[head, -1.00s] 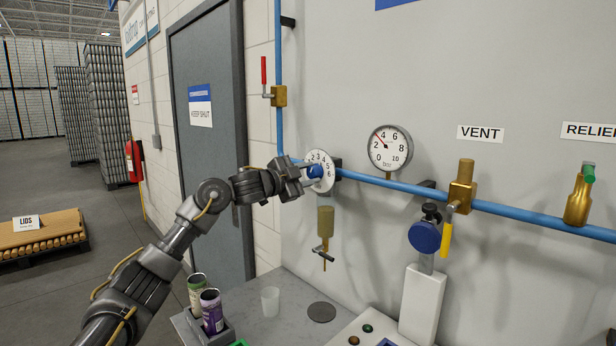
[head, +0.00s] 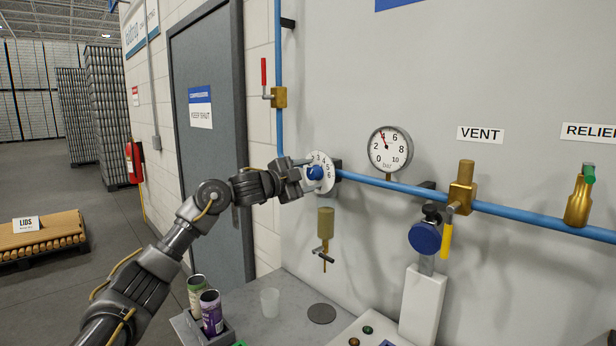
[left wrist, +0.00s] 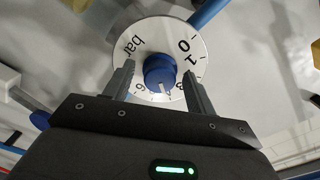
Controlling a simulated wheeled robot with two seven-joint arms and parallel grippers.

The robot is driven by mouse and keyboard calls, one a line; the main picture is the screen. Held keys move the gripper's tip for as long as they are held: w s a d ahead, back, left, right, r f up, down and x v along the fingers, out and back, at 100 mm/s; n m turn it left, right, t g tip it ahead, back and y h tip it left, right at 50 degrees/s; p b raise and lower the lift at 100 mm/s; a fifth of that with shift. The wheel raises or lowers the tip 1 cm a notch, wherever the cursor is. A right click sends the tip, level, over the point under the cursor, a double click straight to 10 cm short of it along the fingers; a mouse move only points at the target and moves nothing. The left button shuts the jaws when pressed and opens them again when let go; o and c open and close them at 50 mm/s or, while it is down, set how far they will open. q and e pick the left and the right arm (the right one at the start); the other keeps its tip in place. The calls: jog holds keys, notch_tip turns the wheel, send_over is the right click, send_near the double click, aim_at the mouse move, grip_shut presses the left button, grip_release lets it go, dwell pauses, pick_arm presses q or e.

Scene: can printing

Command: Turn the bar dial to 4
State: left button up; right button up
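The bar dial (head: 327,172) is a white numbered disc with a blue knob (head: 315,173) on the blue wall pipe. In the left wrist view, the knob (left wrist: 159,71) sits between my left gripper's fingers (left wrist: 158,80), with a gap on each side. The gripper is open around it, without gripping it. The knob's pale mark points down in that view, towards small numerals that I cannot read surely. In the head view my left gripper (head: 300,175) is at the dial. The round gauge (head: 390,150) has its needle at about 4. My right gripper is not in view.
A red-handled valve (head: 279,96) is above the dial, and a small tap (head: 325,224) hangs below. The vent valve (head: 462,187) and brass relief valve (head: 579,195) are to the right. A bench (head: 275,293) below holds cans and a cup.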

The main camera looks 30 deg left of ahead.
pick_arm(q)
jog(key=shift+s+a+f+b, duration=0.15)
jog(key=shift+s+a+b, duration=0.05)
jog(key=shift+s+b, duration=0.25)
jog(key=b+v, duration=0.3)
jog(key=v, duration=0.7)
jog(key=shift+b, duration=0.35)
jog(key=shift+w, duration=0.1)
